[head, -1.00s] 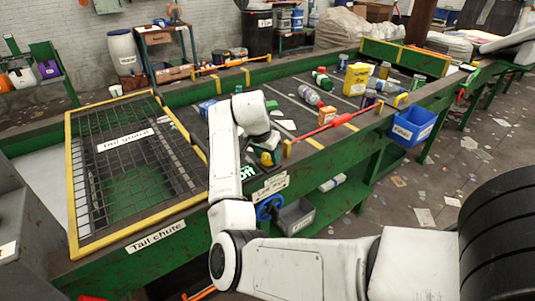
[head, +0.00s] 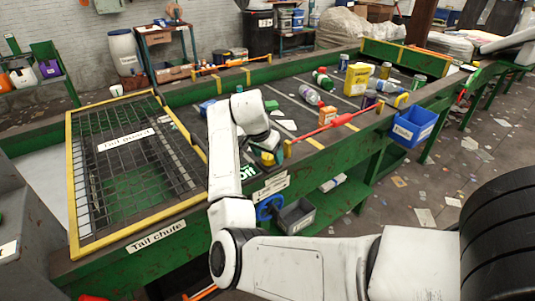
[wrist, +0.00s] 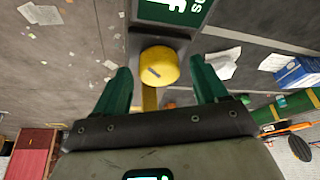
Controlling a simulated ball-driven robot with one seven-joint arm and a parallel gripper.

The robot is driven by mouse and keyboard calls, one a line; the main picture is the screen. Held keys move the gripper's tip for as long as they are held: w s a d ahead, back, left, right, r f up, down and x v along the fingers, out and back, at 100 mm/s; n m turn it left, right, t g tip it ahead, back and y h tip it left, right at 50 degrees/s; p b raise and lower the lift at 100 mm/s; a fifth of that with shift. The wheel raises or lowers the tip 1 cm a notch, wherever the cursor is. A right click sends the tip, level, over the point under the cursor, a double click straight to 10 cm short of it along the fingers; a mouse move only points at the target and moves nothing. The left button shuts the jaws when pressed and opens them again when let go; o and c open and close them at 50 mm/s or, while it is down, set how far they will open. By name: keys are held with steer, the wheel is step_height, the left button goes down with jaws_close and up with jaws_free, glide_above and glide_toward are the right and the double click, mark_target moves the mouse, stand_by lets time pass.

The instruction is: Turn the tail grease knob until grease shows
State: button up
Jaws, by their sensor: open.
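My gripper (wrist: 158,82) is open, with one green finger on each side of the knob. There are visible gaps between the fingers and the knob. In the head view my gripper (head: 268,157) is at the near edge of the belt, by the tail end, and largely hides the knob. I see no grease around the knob.
A green sign (wrist: 172,12) lies just beyond the knob. A blue handwheel (head: 268,207) and a grey bin (head: 296,215) are below. The tail guard grid (head: 130,165) is at left.

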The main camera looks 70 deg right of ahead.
steer(key=b+v, duration=0.1)
steer(key=v, duration=0.9)
steer(key=shift+r, duration=0.35)
steer(key=shift+a, duration=0.2)
